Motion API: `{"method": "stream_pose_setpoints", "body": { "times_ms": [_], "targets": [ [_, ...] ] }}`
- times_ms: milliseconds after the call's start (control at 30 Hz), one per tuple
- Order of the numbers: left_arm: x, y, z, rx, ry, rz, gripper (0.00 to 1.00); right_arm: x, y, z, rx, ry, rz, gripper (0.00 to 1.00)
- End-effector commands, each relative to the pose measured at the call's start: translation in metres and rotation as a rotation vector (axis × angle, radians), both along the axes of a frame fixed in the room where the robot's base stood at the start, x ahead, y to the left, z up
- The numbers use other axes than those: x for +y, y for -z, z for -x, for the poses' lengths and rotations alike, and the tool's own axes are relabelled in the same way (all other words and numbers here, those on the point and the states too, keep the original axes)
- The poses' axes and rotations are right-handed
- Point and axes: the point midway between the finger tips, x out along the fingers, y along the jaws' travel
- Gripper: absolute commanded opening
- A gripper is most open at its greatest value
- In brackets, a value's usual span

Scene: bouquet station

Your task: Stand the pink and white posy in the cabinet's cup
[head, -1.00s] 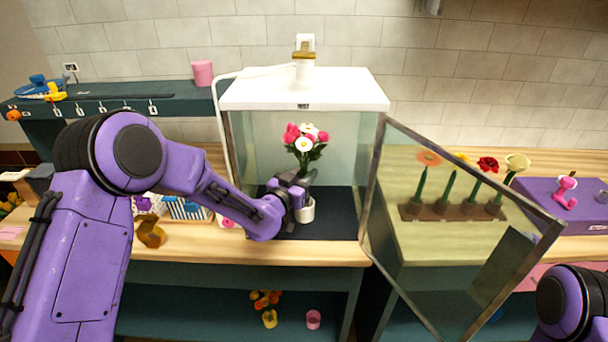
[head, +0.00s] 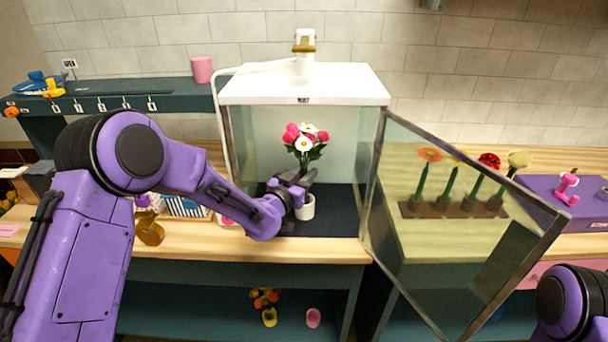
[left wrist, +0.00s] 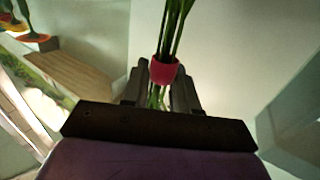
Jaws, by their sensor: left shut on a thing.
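The pink and white posy (head: 304,137) stands upright inside the glass cabinet (head: 262,90), whose door is open. My left gripper (head: 303,182) is shut on its green stems. In the left wrist view the stems, with a red band (left wrist: 164,72), stand between the fingers (left wrist: 160,90). The white cup (head: 306,208) sits on the cabinet's dark floor, directly below the gripper. The gripper hides the lower stems in the head view, so I cannot tell whether their ends are inside the cup. My right gripper is out of view.
The open glass door (head: 455,240) swings out to the right, in front of a brown rack (head: 450,210) with several flowers. A purple box (head: 545,205) stands at the far right. A striped blue and white box (head: 188,207) is left of the cabinet.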

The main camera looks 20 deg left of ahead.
Motion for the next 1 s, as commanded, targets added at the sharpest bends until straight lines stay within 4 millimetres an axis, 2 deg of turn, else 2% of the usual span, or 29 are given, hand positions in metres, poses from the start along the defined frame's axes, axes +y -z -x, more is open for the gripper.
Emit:
{"method": "stream_pose_setpoints", "body": {
  "times_ms": [433,1000],
  "targets": [
    [0.0,0.012,0.0,-0.001,0.0,0.0,0.0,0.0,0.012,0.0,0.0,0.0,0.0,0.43],
    [0.0,0.018,0.0,-0.001,0.0,0.0,0.0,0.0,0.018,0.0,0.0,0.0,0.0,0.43]
  ]
}}
